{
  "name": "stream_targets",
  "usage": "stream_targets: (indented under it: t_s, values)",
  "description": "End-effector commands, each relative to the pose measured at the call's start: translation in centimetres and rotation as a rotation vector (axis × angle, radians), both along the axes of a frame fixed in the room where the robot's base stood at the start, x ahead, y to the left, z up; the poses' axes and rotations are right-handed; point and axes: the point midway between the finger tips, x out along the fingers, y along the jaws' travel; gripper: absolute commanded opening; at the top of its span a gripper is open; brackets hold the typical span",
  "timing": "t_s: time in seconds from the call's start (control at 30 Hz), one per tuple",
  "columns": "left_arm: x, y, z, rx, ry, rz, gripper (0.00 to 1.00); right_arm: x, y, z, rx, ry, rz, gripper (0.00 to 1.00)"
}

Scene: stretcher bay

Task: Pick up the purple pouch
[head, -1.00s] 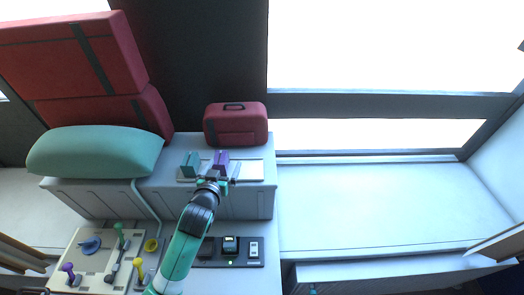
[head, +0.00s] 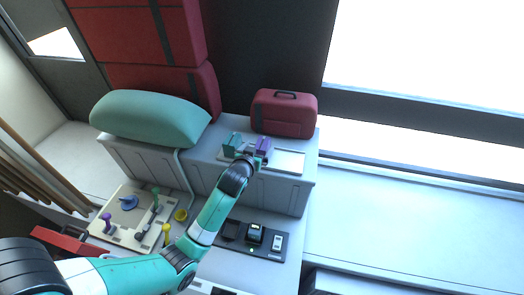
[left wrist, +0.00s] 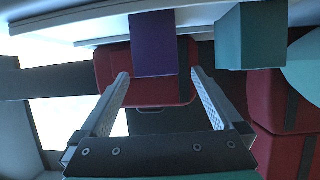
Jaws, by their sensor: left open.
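The purple pouch (head: 264,145) stands upright on a pale tray (head: 290,160) on the white cabinet top. A teal pouch (head: 231,142) stands to its left on the same tray. My left gripper (head: 256,159) is open and empty at the near side of the purple pouch and hides its lower part in the head view. In the left wrist view the purple pouch (left wrist: 153,45) lies just beyond the spread fingertips of the gripper (left wrist: 160,78), in line with the gap between them. The teal pouch (left wrist: 249,36) is off to the right there. My right gripper is not in view.
A red case (head: 284,113) stands behind the tray. A teal pillow (head: 150,117) and red bags (head: 140,40) are to the left. A lower shelf holds a board with colored pegs (head: 135,217) and a dark device panel (head: 253,238). The right-hand bench (head: 420,225) is clear.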

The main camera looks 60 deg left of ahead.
Motion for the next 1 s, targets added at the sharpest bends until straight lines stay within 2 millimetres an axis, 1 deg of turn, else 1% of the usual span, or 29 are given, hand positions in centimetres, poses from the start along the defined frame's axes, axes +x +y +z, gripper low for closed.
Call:
stream_targets:
  t_s: [0.13,0.23,0.33,0.53,0.57,0.7,0.97,1.0]
  values:
    - [1.5,1.2,-1.0,-0.001,0.003,0.001,1.00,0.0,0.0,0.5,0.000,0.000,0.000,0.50]
    - [2.4,2.1,-1.5,0.000,0.000,0.001,1.00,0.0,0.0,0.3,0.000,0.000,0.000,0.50]
    - [2.8,2.5,-1.8,-0.001,-0.001,0.000,1.00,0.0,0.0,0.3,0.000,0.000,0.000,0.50]
    - [2.9,2.6,-1.8,0.000,-0.001,0.000,1.00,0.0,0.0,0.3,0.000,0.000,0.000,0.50]
    - [2.9,2.6,-1.8,0.000,-0.001,0.000,0.98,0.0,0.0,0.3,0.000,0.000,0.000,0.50]
    - [2.9,2.6,-1.8,0.000,-0.001,0.000,0.73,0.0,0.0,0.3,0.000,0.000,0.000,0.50]
    - [2.9,2.6,-1.9,0.000,-0.001,0.000,0.26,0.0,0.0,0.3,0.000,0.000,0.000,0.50]
    - [2.9,2.6,-1.9,0.000,-0.001,0.000,0.19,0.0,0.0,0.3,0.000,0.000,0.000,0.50]
